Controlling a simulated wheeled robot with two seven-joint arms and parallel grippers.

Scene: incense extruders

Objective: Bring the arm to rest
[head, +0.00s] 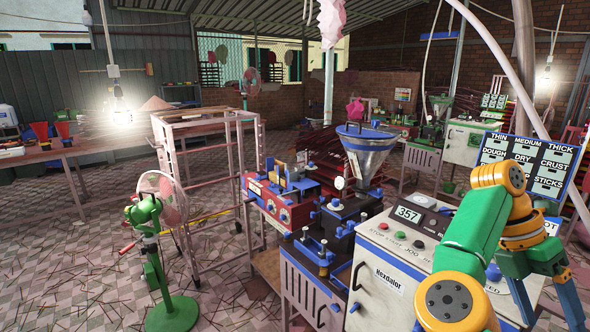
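My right arm, green and yellow, rises from the bottom right and bends over at the elbow. Its blue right gripper (547,305) hangs pointing down at the right edge, with the two fingers apart and nothing visible between them. It is in front of the right part of the white extruder cabinet (384,266), which it partly hides. My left gripper and arm are not in view.
A sign board (527,160) stands behind my arm. A green fan (155,250) and a rack (205,170) stand left on the littered floor.

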